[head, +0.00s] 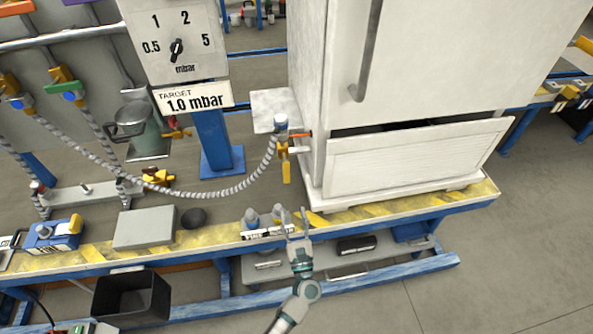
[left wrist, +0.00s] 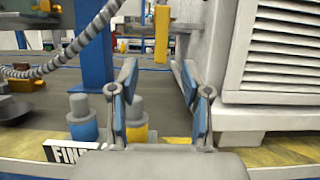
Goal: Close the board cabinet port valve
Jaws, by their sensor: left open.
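The white cabinet (head: 405,80) stands on the bench, and its slatted side shows in the left wrist view (left wrist: 285,50). At its left side is a port valve with a yellow handle (head: 286,171) that hangs straight down. A braided grey hose (head: 225,192) runs to the fitting above it. The yellow handle also shows in the left wrist view (left wrist: 161,35), above and beyond the fingers. My left gripper (head: 295,214) is open and empty over the bench's front edge, in front of and below the handle, apart from it. My right gripper is not in view.
Two grey-capped fittings (head: 251,217) stand on the bench left of my gripper, by a black-and-white label. A small orange-red lever (head: 301,134) sits above the yellow handle. A blue post (head: 214,145) bears a dial sign reading target 1.0 mbar (head: 193,98).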

